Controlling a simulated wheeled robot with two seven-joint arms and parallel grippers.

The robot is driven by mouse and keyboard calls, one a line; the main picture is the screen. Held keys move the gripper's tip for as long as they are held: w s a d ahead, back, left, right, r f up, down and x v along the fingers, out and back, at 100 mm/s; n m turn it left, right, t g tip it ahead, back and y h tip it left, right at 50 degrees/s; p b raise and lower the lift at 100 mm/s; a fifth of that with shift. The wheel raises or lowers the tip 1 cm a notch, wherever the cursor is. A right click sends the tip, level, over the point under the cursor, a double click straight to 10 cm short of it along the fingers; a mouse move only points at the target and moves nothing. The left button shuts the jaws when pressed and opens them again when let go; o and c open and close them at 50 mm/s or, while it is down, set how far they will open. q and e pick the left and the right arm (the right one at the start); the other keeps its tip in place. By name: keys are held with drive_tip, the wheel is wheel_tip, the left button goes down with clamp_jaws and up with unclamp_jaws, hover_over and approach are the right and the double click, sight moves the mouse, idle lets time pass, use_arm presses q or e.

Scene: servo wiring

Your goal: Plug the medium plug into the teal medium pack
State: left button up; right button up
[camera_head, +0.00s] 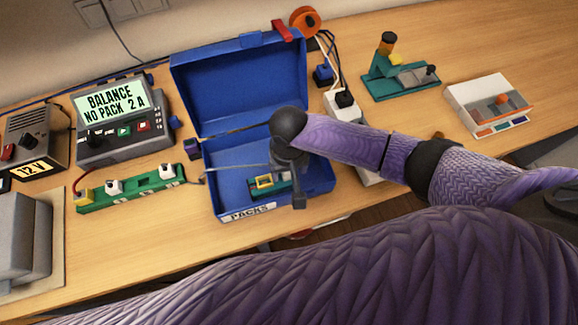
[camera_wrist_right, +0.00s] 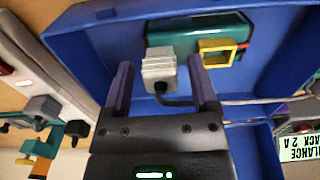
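The teal pack (camera_head: 283,187) lies in the open blue case, with a yellow-framed socket on it. It also shows at the top of the right wrist view (camera_wrist_right: 195,30), beside a dark part of the pack. A pale grey plug (camera_wrist_right: 159,70) with a dark cable stands close in front of that dark part; I cannot tell whether it is seated. My right gripper (camera_wrist_right: 160,75) has its fingers on both sides of the plug, with visible gaps. In the head view my right gripper (camera_head: 290,180) is over the case and hides the plug. My left gripper is not in view.
The blue case (camera_head: 243,85) has its lid raised behind. A green strip (camera_head: 130,190) with several plugs and a balance charger (camera_head: 120,125) reading "NO PACK" stand left. A white power strip (camera_head: 340,105) stands right of the case. Two small devices stand farther right.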

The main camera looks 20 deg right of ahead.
drive_tip(key=shift+o, duration=0.2)
wheel_tip(320, 180, up, 10)
drive_tip(key=p, duration=0.3)
idle(0.3)
